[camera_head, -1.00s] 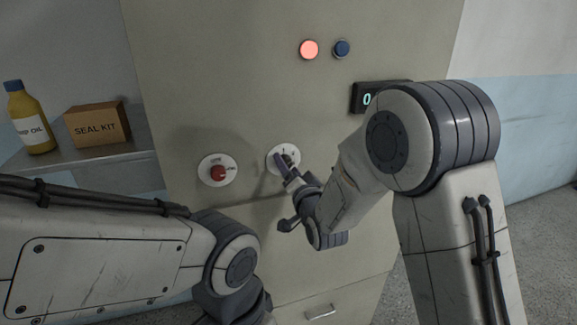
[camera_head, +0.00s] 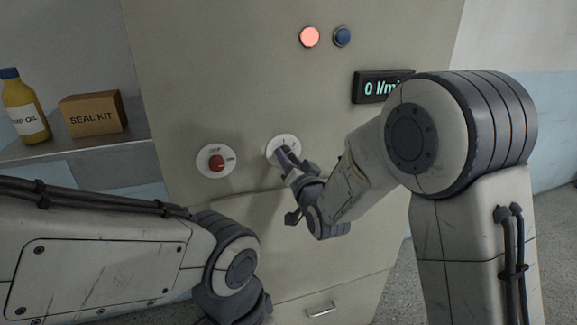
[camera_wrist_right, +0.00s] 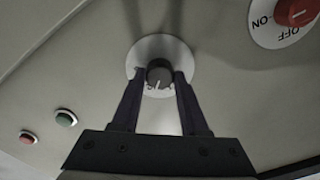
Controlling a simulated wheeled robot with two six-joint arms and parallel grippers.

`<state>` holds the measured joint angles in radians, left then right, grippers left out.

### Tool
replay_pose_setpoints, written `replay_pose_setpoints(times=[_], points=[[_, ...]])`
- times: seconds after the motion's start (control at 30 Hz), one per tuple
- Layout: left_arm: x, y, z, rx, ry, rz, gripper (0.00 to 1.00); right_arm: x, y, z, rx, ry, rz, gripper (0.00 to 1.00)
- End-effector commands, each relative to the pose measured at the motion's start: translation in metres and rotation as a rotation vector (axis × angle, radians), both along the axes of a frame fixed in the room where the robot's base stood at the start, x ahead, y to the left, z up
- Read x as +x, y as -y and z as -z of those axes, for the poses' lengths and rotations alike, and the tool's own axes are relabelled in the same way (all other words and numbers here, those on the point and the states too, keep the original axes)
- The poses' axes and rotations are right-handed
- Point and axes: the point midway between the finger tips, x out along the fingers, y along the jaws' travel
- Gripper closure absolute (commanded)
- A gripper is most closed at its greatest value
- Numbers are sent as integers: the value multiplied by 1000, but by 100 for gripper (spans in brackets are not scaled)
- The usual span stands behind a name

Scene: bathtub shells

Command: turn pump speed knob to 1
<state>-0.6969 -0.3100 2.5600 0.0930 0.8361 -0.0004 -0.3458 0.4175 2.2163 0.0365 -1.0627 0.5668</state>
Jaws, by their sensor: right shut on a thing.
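The pump speed knob is a small dark knob (camera_wrist_right: 160,73) on a round white dial plate (camera_wrist_right: 147,52), set in the beige cabinet front. The dial plate also shows in the head view (camera_head: 277,143), partly covered by my fingers. My right gripper (camera_head: 287,157) is at the dial; in the right wrist view its two fingers (camera_wrist_right: 160,76) are shut on the knob from both sides. A pale mark shows on the knob, but the dial figures are too small to read. A lit display (camera_head: 372,88) starts with "0 l/m", its end hidden by my right arm. My left gripper is out of sight.
A red OFF/ON knob (camera_head: 217,163) sits left of the dial. A shelf (camera_head: 75,151) at left holds an oil bottle (camera_head: 24,106) and a seal kit box (camera_head: 92,113). A drawer handle (camera_head: 321,310) is below.

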Motion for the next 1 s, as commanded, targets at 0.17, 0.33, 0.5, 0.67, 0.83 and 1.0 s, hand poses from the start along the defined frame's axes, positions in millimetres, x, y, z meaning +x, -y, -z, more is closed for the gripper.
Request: replay_pose_setpoints(times=[0.17, 0.33, 0.5, 0.67, 0.83, 1.0], points=[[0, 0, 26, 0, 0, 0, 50, 0, 0, 4, -154, 56, 0, 100], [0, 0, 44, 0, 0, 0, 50, 0, 0, 4, -307, 105, 1, 100], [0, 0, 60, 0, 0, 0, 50, 0, 0, 3, -454, 153, 1, 100], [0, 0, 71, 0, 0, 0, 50, 0, 0, 3, -574, 190, 0, 100], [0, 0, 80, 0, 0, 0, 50, 0, 0, 1, -673, 222, 0, 100], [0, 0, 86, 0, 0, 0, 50, 0, 0, 1, -738, 242, 0, 100]])
